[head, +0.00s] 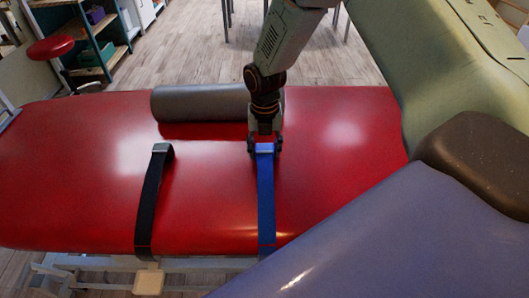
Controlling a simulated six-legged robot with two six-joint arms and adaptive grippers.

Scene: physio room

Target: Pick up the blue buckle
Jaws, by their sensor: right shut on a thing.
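A blue strap lies across the red treatment table (340,190), and the blue buckle (264,148) is at its far end. My right gripper (265,148) comes down from above at that end and is shut on the blue buckle. The buckle is partly hidden between the fingers. The blue strap (266,205) runs from it towards the table's near edge. My left gripper is not in view.
A black strap (148,205) with its own buckle (161,149) lies to the left. A grey roll (195,103) lies behind, partly behind my right arm. A red stool (50,47) and a shelf (98,45) stand at the back left.

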